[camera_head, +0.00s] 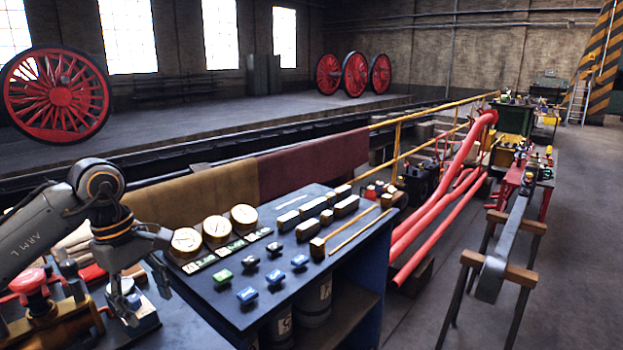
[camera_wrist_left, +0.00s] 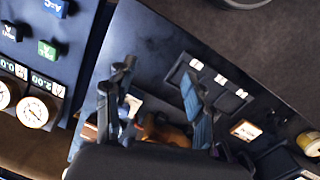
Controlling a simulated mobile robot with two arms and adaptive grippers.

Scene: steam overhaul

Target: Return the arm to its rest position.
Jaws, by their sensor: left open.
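My left arm (camera_head: 40,235) comes in from the left, with its wrist bent down. My left gripper (camera_head: 145,298) hangs over the dark bench top at the lower left, beside the panel of gauges. In the left wrist view the two fingers of my left gripper (camera_wrist_left: 158,100) stand apart with dark bench surface between them, and nothing is held. A brass-brown part (camera_wrist_left: 165,132) shows below the fingers, partly hidden by the gripper body. My right arm and gripper are not in view.
The dark panel (camera_head: 230,300) carries three round gauges (camera_head: 217,228) and several coloured tags close to my left gripper. A red-topped brass fitting (camera_head: 35,290) stands to its left. Red pipes (camera_head: 440,200) and a trestle (camera_head: 500,262) lie right, with clear floor beyond.

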